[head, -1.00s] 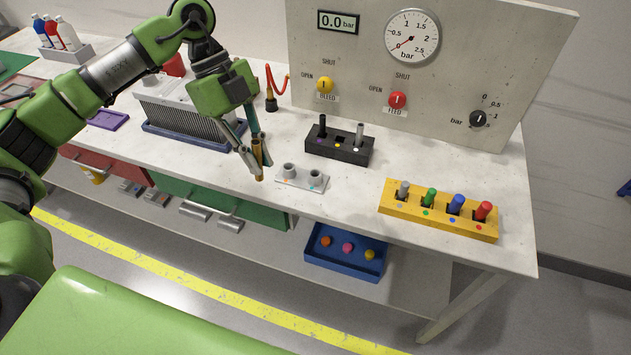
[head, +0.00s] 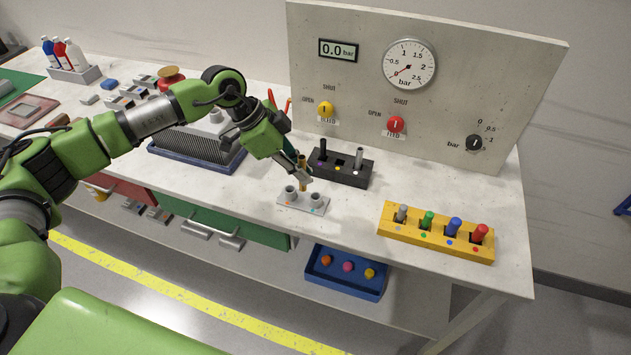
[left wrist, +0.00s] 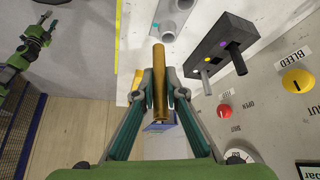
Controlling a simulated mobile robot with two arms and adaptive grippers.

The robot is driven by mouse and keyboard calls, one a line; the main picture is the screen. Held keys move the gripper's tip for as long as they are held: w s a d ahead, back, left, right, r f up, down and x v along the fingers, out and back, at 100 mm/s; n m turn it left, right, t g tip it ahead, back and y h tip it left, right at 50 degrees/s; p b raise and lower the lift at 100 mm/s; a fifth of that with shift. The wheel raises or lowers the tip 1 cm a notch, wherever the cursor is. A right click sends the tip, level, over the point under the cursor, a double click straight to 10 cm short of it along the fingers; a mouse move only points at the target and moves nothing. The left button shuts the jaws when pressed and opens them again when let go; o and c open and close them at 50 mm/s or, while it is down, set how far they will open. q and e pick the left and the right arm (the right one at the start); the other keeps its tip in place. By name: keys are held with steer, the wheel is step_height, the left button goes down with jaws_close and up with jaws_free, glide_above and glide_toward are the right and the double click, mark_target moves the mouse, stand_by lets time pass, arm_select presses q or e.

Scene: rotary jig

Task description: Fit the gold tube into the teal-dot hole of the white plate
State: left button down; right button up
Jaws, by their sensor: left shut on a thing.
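The white plate (head: 298,206) lies on the bench with two raised grey sockets. In the left wrist view the plate (left wrist: 158,12) shows a teal dot (left wrist: 155,25) beside the nearer socket (left wrist: 167,32), the right one in the head view (head: 316,200). My left gripper (head: 304,177) is shut on the gold tube (head: 302,161), just behind and above the plate. The gold tube (left wrist: 160,85) juts past the fingertips, its end close to the teal-dot socket in the picture but outside it. A green arm, likely my right (left wrist: 35,40), shows small; its fingers are unclear.
A black block (head: 340,170) with pegs stands just behind the plate. A yellow rack (head: 437,242) with coloured pegs is to the right. The gauge panel (head: 450,110) rises behind. A finned block (head: 200,148) in a blue tray is left. Bare bench lies between plate and yellow rack.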

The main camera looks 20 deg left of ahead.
arm_select(q)
steer(key=w+f, duration=0.1)
steer(key=d+f, duration=0.1)
steer(key=f, duration=0.1)
steer(key=w+d+f+p, duration=0.1)
steer(key=shift+w+f, duration=0.25)
steer(key=shift+w, duration=0.05)
step_height(320, 180, down, 3)
steer(key=shift+d+p, duration=0.1)
steer(key=shift+p, duration=0.6)
steer(key=shift+w+f, duration=0.1)
steer(key=shift+f, duration=0.05)
steer(key=shift+f, duration=0.1)
steer(key=c, duration=2.1)
jaws_free()
steer(key=b+v, duration=0.2)
steer(key=v, duration=1)
